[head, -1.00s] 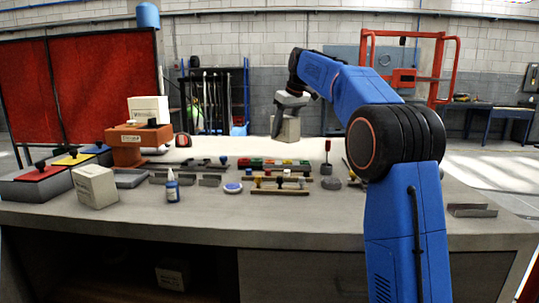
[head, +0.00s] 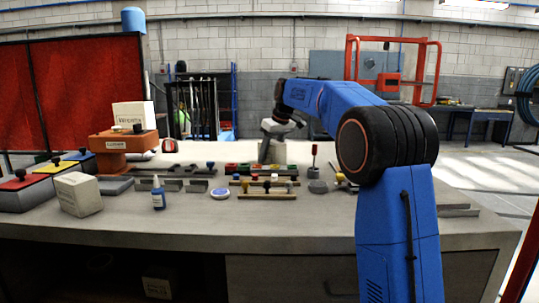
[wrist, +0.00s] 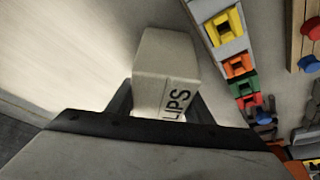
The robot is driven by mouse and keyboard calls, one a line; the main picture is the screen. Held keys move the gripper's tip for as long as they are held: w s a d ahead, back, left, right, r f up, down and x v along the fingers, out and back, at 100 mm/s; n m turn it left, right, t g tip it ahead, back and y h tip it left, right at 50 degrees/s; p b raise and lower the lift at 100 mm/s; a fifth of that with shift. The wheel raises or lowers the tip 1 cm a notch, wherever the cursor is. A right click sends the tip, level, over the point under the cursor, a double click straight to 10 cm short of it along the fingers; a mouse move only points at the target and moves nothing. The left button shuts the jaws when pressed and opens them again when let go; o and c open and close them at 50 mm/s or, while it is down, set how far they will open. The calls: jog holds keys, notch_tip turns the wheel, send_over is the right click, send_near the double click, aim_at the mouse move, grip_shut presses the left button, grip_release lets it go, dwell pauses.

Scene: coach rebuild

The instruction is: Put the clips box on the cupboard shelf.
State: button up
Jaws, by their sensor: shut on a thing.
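My gripper (head: 270,143) is shut on the clips box, above the far part of the workbench in the head view. In the wrist view the clips box (wrist: 163,62) is pale, with dark letters ending in "LIPS", and sits between the two dark fingers. In the head view the clips box (head: 276,153) is small and partly hidden by the gripper. Under the bench is a dark open cupboard space (head: 90,272).
On the bench (head: 300,225) stand a white box (head: 78,194), a blue bottle (head: 158,194), an orange stand with a box on top (head: 133,116), and rows of coloured parts (head: 265,170). The front strip of the bench top is mostly clear.

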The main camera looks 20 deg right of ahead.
jog(key=o, duration=0.8)
jog(key=shift+f, duration=0.1)
jog(key=o, duration=0.4)
